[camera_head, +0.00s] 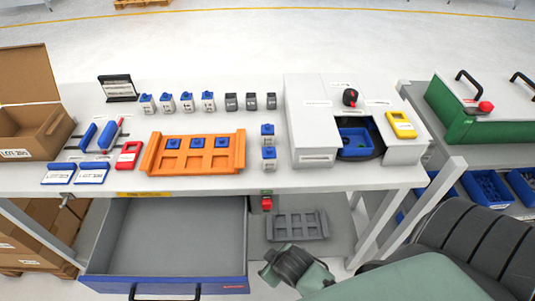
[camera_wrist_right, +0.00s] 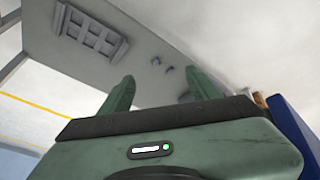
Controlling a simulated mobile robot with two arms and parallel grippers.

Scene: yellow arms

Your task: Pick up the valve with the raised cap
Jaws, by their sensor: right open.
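Small valves stand on the white workbench (camera_head: 280,184). A row of white valves with blue caps (camera_head: 187,103) is at the back, beside three dark grey ones (camera_head: 251,102). Two more blue-capped valves, an upper one (camera_head: 268,130) and a lower one (camera_head: 268,153), stand right of the orange tray (camera_head: 240,153), which holds three blue-topped pieces (camera_head: 197,143). I cannot tell which cap is raised. My right gripper (camera_wrist_right: 160,88) is open and empty in the right wrist view; in the head view my right arm is low, in front of the bench. My left gripper is out of view.
An open grey drawer (camera_head: 170,240) juts out below the bench. A grey tray (camera_head: 297,226) lies on the lower shelf; it also shows in the right wrist view (camera_wrist_right: 91,34). A white machine (camera_head: 313,130) with a blue bin (camera_head: 355,141) stands right. A cardboard box (camera_head: 35,130) is left.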

